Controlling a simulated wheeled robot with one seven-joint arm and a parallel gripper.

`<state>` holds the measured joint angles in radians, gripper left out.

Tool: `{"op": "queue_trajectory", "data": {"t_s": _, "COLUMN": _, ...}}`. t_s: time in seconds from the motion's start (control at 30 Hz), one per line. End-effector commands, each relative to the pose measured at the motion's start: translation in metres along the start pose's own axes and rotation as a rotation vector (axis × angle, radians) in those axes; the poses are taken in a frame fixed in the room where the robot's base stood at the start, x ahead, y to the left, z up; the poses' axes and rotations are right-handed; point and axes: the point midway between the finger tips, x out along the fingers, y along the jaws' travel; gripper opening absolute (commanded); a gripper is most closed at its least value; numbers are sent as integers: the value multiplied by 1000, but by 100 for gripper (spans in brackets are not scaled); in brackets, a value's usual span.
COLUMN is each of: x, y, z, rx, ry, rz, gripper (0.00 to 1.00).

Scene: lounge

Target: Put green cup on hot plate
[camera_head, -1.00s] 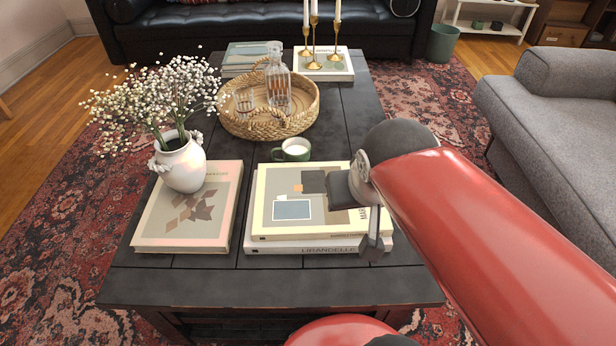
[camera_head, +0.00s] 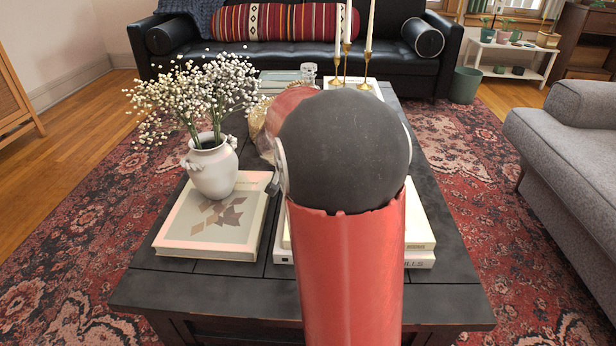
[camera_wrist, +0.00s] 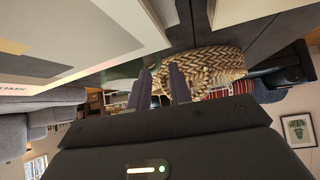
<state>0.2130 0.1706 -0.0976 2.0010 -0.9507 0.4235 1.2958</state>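In the wrist view, part of the green cup (camera_wrist: 124,71) shows beside the left fingertip of my gripper (camera_wrist: 160,70), close to the edge of the book. The two dark fingers stand apart with nothing seen between them, so my gripper is open. I cannot tell whether a finger touches the cup. In the head view my red arm hides both the cup and the gripper. I cannot make out a hot plate in any view.
The coffee table (camera_head: 230,288) holds a white vase (camera_head: 213,172) on a book (camera_head: 180,242), stacked books (camera_head: 420,243) and candlesticks (camera_head: 346,62). The wicker tray (camera_wrist: 218,62) lies beyond the fingers. A grey sofa (camera_head: 570,150) and white shelf (camera_head: 500,62) stand right.

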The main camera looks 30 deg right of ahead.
Motion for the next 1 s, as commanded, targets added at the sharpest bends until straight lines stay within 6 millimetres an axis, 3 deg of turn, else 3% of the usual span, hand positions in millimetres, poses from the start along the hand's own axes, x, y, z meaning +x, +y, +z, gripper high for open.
{"op": "queue_trajectory", "data": {"t_s": 0.5, "x": 66, "y": 2, "z": 4, "rx": -1, "ry": -2, "rz": 1, "gripper": 21}}
{"op": "queue_trajectory", "data": {"t_s": 0.8, "x": 70, "y": 2, "z": 3, "rx": -1, "ry": -1, "rz": 0, "gripper": 21}}
{"op": "queue_trajectory", "data": {"t_s": 0.97, "x": 70, "y": 2, "z": 3, "rx": -1, "ry": -1, "rz": 0, "gripper": 0}}
{"op": "queue_trajectory", "data": {"t_s": 1.0, "x": 70, "y": 2, "z": 3, "rx": -1, "ry": -1, "rz": 0, "gripper": 0}}
